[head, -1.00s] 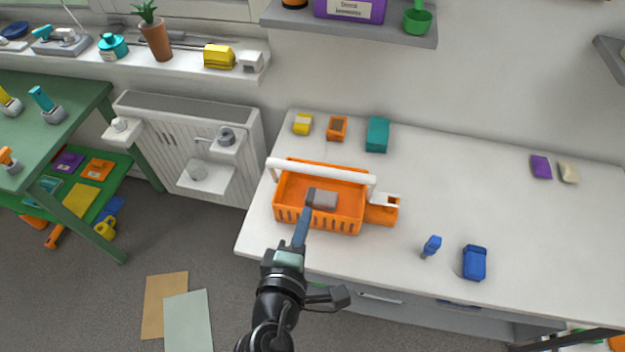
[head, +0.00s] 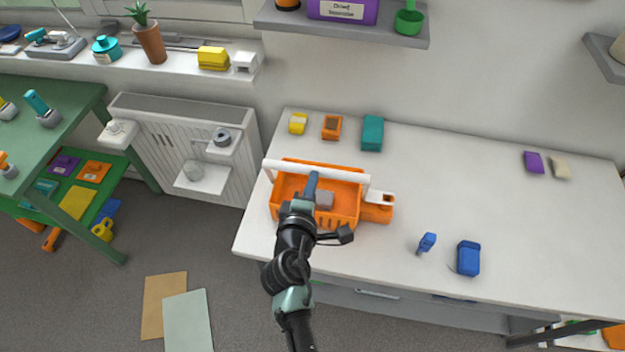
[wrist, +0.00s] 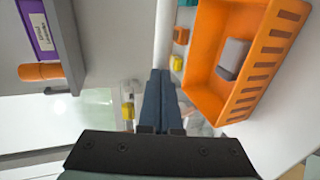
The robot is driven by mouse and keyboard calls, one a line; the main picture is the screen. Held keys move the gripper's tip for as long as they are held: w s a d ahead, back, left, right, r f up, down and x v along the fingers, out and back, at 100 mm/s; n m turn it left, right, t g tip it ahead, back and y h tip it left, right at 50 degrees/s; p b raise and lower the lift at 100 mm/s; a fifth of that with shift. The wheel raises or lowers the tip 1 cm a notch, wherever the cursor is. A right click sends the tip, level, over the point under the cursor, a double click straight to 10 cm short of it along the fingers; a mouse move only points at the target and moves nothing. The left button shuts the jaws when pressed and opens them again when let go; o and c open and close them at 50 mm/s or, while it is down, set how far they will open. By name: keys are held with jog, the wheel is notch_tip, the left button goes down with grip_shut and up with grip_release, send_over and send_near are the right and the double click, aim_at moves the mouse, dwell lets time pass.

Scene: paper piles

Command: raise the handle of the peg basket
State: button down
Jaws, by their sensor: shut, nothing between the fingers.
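The peg basket (head: 345,217) is an orange slotted tub at the left end of the white counter, with a grey block (head: 324,200) inside. Its white handle (head: 340,174) is a bar lying along the back, long side of the basket. My gripper (head: 313,176) is shut and empty, reaching over the basket with its blue fingertips at the handle in the head view. In the wrist view the shut fingers (wrist: 159,75) point at the end of a white bar that looks like the handle (wrist: 165,35). The basket's slotted wall (wrist: 262,65) is to their right. I cannot tell whether they touch the handle.
Yellow (head: 298,123), orange (head: 332,127) and teal (head: 372,133) items stand behind the basket. An orange block (head: 378,208) adjoins its right side. Two blue items (head: 468,258) lie front right. The counter's middle right is clear.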

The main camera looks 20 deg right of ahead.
aim_at(316, 168)
jog(key=w+r+g+p, duration=0.1)
jog(key=p, duration=0.3)
jog(key=w+d+y+p, duration=0.1)
jog(key=p, duration=0.3)
jog(key=shift+w+d+r+g, duration=0.15)
jog(key=shift+d+r+g, duration=0.15)
jog(key=shift+r+g, duration=0.1)
jog(key=shift+w+d+f, duration=0.15)
jog(key=shift+w+d, duration=0.2)
jog(key=shift+w, duration=0.25)
jog(key=shift+s+f, duration=0.1)
